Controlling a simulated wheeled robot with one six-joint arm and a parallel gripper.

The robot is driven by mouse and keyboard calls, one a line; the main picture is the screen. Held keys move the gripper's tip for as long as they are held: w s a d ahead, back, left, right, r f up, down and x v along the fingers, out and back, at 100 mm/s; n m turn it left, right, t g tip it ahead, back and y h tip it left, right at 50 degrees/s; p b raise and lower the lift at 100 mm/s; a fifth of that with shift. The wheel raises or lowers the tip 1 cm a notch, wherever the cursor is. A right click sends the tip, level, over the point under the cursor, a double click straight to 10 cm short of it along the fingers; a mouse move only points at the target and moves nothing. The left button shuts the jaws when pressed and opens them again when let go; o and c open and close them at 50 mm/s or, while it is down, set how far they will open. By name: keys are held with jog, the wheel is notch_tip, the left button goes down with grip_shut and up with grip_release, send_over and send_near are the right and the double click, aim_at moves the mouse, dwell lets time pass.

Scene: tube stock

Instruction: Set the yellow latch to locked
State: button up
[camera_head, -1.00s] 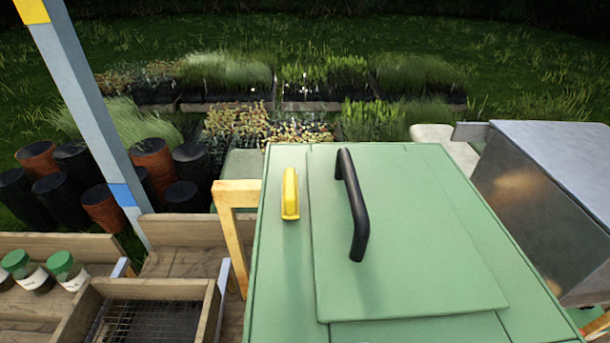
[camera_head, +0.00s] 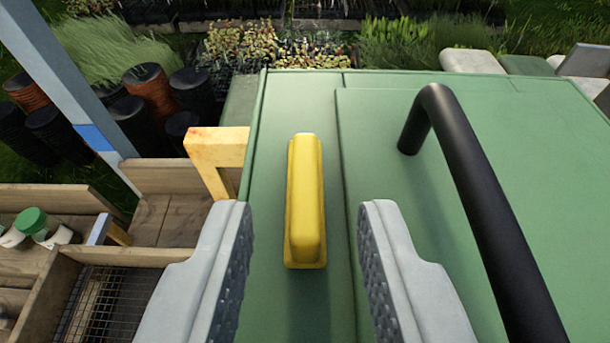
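The yellow latch (camera_head: 305,195) is a long rounded bar on the green box top (camera_head: 275,125). It lies lengthwise, pointing away from me, just left of the seam of the raised green lid panel (camera_head: 385,190). My gripper (camera_head: 307,215) is open and empty. Its two grey fingers stand left and right of the latch's near end, with a clear gap on each side. I cannot tell whether the fingertips are level with the latch or above it. No lock marking shows.
A black curved handle (camera_head: 480,210) rises from the lid close to my right finger. A wooden frame piece (camera_head: 217,150) stands at the box's left edge. Wooden trays with mesh (camera_head: 95,300) lie at lower left. A grey-blue post (camera_head: 65,90) stands at left.

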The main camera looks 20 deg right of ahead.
jog(key=shift+w+f, duration=0.1)
jog(key=shift+w, duration=0.2)
grip_shut()
